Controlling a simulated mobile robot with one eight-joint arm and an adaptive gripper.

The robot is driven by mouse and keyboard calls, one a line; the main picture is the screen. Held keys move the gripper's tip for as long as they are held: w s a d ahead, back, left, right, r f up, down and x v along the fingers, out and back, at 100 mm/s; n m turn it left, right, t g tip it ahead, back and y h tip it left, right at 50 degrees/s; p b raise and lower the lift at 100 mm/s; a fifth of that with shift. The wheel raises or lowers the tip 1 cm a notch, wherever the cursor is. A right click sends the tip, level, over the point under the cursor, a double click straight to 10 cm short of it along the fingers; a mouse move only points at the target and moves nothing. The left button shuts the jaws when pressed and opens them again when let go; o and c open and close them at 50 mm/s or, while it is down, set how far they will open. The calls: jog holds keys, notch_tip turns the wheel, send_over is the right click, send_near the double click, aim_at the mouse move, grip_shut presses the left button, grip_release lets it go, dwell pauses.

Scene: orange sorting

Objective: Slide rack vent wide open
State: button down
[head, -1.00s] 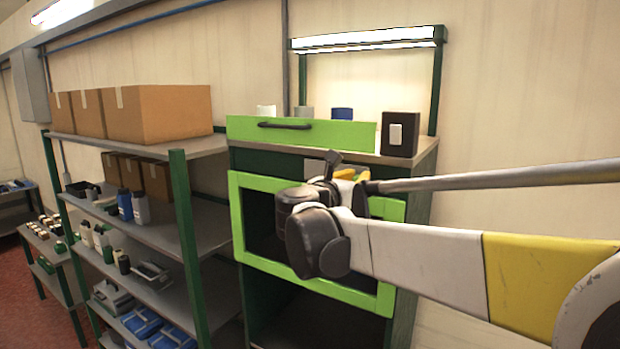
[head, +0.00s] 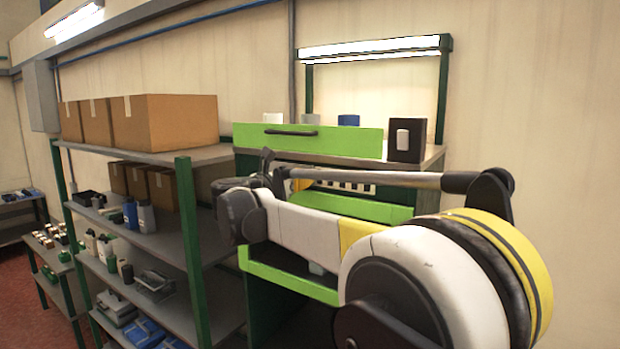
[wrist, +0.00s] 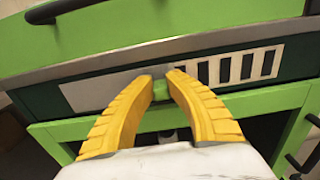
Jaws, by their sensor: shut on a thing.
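The rack vent is a strip under the worktop edge. In the wrist view its pale plate (wrist: 95,95) is plain on the left, and a row of dark slots (wrist: 240,68) shows on the right. A green tab (wrist: 161,90) sits between these parts. My gripper (wrist: 165,75) has its yellow fingers closed around that tab, with their tips against the strip. In the head view the slots (head: 345,187) show just above my arm. There, only a bit of yellow finger (head: 301,184) is visible, and my arm hides the tab.
A green drawer front (head: 310,140) with a dark handle is above the vent. A green-framed opening (head: 290,283) is below, partly behind my arm. A dark box (head: 407,140) stands on the worktop. Grey shelving (head: 160,155) with cartons and bottles stands close on the left.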

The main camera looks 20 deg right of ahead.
jog(key=c, duration=1.3)
grip_release()
jog(key=shift+d, duration=0.15)
jog(key=shift+c, duration=0.2)
jog(key=v, duration=1.2)
jog(key=shift+s, duration=0.1)
jog(key=s+d+f+m+g+y+b, duration=0.1)
jog(key=s+d+f+m+y+b, duration=0.2)
jog(key=s+f+b, duration=0.65)
jog(key=s+d+f+m+g+y+b, duration=0.1)
jog(key=s+d+f+m+b, duration=0.25)
jog(key=f, duration=1.05)
jog(key=s+d+f+m+g+y+b, duration=0.25)
jog(key=s+f+m+b, duration=0.35)
jog(key=f, duration=0.6)
jog(key=s+a+f+m+y+b, duration=0.2)
jog(key=s+f+m+b, duration=0.2)
jog(key=f, duration=0.7)
jog(key=s+a+f+m+y+b, duration=0.3)
jog(key=s+f+m+b, duration=0.1)
jog(key=f+b, duration=0.5)
jog(key=s+a+f+m+y+b, duration=0.2)
jog(key=s+f+m+b, duration=0.3)
jog(key=f, duration=0.8)
jog(key=shift+s+a+f+t+y+b, duration=0.2)
jog(key=shift+s+t+y+b, duration=0.15)
jog(key=shift+s+b, duration=0.5)
